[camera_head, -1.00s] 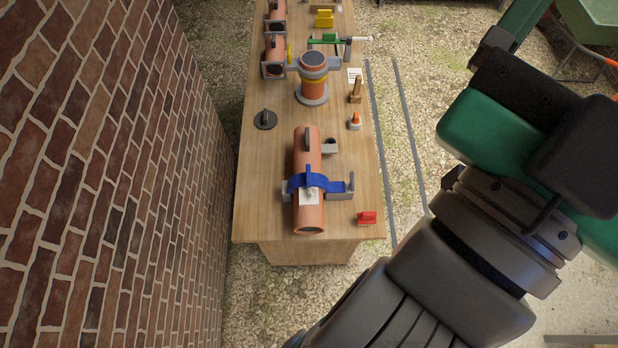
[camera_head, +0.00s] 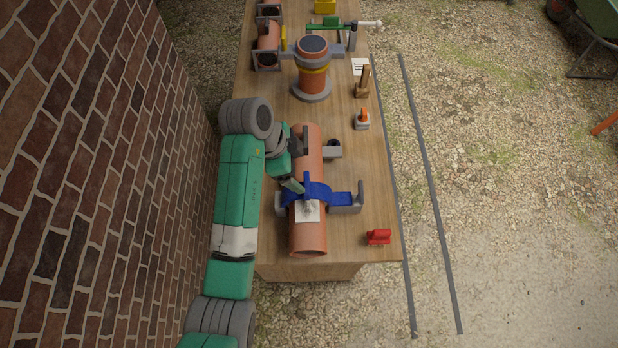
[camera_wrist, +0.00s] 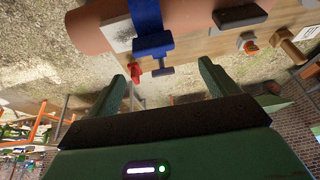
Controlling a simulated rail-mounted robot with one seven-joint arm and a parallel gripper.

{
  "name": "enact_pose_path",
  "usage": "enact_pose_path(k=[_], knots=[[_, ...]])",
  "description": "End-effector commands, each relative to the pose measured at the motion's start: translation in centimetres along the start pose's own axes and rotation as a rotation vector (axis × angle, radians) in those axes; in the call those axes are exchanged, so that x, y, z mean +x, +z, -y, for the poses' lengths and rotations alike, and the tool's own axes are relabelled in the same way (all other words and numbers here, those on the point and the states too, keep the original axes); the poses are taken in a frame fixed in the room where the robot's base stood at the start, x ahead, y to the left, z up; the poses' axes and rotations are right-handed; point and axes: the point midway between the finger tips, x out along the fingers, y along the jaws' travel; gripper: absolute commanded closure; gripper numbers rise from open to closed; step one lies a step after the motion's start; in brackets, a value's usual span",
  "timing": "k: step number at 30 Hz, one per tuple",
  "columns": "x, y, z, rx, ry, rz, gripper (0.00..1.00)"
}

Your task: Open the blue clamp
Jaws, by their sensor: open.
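The blue clamp (camera_head: 340,198) lies across an orange-brown pipe (camera_head: 308,238) on the wooden table, its right end at a grey bracket. An upright blue handle stands on it. In the wrist view the clamp (camera_wrist: 146,18) shows as a blue strap with a T-shaped handle (camera_wrist: 153,46). In the wrist view my gripper (camera_wrist: 167,70) is open and empty, with the T-handle just ahead of the gap between the fingers. Contact cannot be told.
A white paper (camera_head: 307,211) lies on the pipe by the clamp. A red clip (camera_head: 379,237) sits at the table's near right corner. An orange-and-grey object (camera_head: 362,120) and a vertical pipe joint (camera_head: 313,78) stand farther back. A brick wall (camera_head: 90,150) is close on the left.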

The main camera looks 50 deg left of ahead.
Motion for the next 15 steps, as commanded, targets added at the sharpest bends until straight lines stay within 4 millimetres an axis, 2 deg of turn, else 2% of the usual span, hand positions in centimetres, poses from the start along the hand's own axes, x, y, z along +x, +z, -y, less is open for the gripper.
enact_pose_path(k=[2, 7, 15], knots=[[0.7, 1.2, -0.5, 0.008, 0.037, 0.0, 0.15], [1.2, 1.1, -0.6, 0.011, 0.045, 0.001, 0.15], [6.2, 1.1, -0.9, 0.011, 0.043, 0.001, 0.15]])
